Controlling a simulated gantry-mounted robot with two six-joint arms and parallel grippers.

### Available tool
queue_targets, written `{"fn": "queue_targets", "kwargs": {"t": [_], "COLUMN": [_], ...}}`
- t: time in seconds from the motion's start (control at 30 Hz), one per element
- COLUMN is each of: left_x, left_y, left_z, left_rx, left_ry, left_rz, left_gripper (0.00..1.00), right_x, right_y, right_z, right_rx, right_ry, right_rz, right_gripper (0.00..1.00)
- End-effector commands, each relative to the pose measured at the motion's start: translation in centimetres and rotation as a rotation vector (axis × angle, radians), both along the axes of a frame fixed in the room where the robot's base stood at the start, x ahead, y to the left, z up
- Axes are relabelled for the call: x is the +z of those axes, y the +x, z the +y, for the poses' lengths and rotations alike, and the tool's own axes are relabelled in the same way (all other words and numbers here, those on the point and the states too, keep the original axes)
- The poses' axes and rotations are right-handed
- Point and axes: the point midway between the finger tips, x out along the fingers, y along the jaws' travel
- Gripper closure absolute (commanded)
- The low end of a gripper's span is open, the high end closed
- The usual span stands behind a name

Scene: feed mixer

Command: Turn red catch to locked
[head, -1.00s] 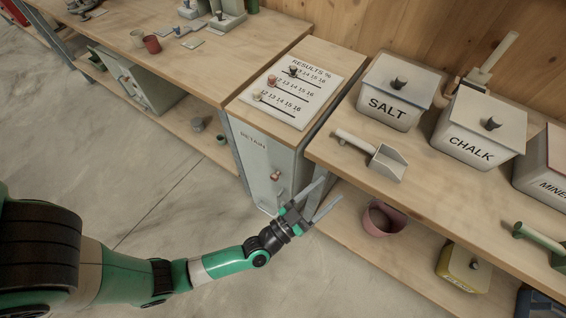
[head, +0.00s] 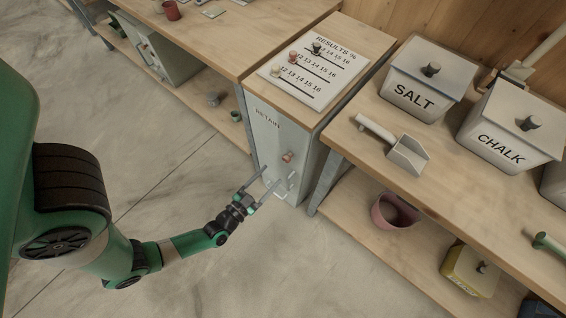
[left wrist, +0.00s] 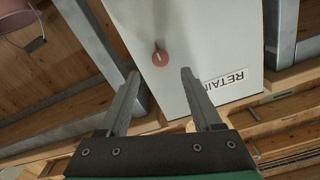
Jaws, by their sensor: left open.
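The red catch (head: 287,157) is a small round knob on the front of the pale RETAIN cabinet (head: 265,150). In the left wrist view the red catch (left wrist: 160,58) has a light mark on its face and sits ahead of the fingers, a little left of the middle between them. My left gripper (head: 258,187) is open and empty in front of the cabinet, below and left of the catch in the head view. In the left wrist view its two fingers (left wrist: 158,75) are spread and not touching the catch. My right gripper is not in view.
A pale handle (head: 291,179) sits below the catch. The bench with the salt bin (head: 412,95), chalk bin (head: 505,140) and scoop (head: 408,157) stands to the right. A pink bucket (head: 393,212) is on the lower shelf. The floor before the cabinet is clear.

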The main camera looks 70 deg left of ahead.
Motion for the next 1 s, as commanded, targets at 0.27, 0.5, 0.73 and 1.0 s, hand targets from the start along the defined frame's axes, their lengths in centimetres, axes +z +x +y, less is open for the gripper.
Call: {"fn": "queue_targets", "kwargs": {"t": [0.27,0.5,0.73,1.0], "left_x": [-0.1,0.1,0.1,0.1], "left_y": [5.2,6.6,6.5,6.5], "left_z": [3.2,4.0,3.9,3.9], "left_rx": [0.002,0.000,0.000,0.000], "left_ry": [0.002,0.002,0.002,0.002], "left_rz": [-0.006,-0.002,-0.003,-0.003], "left_gripper": [0.34,0.34,0.41,0.90], "right_x": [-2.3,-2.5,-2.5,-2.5], "right_y": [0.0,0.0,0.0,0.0], "right_z": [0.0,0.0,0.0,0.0], "right_rx": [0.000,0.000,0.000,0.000], "right_ry": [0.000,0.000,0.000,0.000], "right_rz": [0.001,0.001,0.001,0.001], "right_gripper": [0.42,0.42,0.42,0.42]}}
